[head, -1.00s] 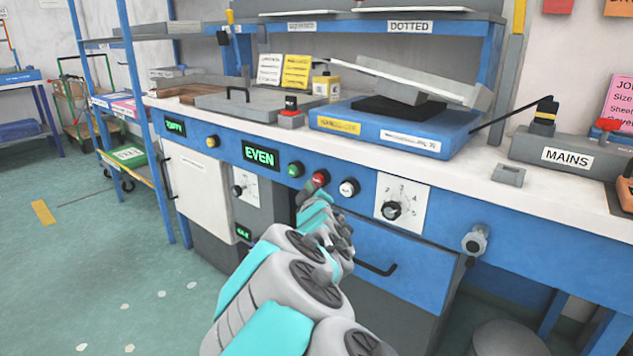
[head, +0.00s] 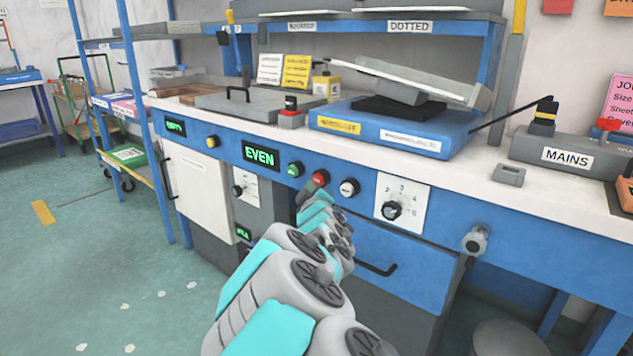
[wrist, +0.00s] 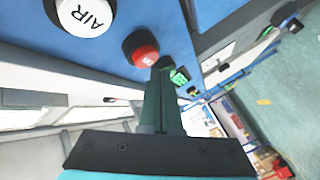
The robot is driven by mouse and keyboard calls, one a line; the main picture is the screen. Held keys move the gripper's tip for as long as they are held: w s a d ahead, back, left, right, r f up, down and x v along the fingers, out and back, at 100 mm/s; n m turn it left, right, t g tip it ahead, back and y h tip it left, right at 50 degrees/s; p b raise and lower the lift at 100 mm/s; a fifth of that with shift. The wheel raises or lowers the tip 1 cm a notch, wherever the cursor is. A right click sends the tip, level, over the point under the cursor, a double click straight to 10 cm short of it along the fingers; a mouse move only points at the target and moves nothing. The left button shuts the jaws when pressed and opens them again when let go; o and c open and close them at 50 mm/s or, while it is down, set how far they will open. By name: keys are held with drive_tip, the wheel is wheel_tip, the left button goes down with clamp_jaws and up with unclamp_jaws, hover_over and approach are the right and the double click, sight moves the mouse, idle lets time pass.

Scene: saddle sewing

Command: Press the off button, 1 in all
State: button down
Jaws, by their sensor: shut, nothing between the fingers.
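The red button (head: 320,178) is on the blue front panel, between the green button (head: 295,169) and the white button (head: 349,187). In the wrist view the red button (wrist: 146,56) has a dark collar and small lettering that I cannot read clearly. My gripper (head: 307,189) is at the panel just below and left of the red button. In the wrist view my gripper's fingers (wrist: 162,68) are together and empty, their tips beside the red cap's edge. I cannot tell whether they touch it. The white button reads AIR (wrist: 85,15).
A green-lit EVEN display (head: 261,156) is left of the buttons. A dial (head: 392,210) on a white plate is to the right. A drawer handle (head: 376,268) is below. A MAINS box (head: 567,155) with a lever stands on the worktop.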

drive_tip(key=shift+w+d, duration=0.2)
drive_tip(key=shift+w, duration=0.05)
drive_tip(key=shift+w+d, duration=0.4)
drive_tip(key=shift+w, duration=0.05)
idle(1.0)
drive_tip(key=shift+s+a+b, duration=0.6)
drive_tip(key=shift+s+b, duration=0.1)
drive_tip(key=shift+s, duration=0.1)
drive_tip(key=s+a+b, duration=0.1)
drive_tip(key=s+b, duration=0.1)
drive_tip(key=s+a+b, duration=0.2)
idle(0.7)
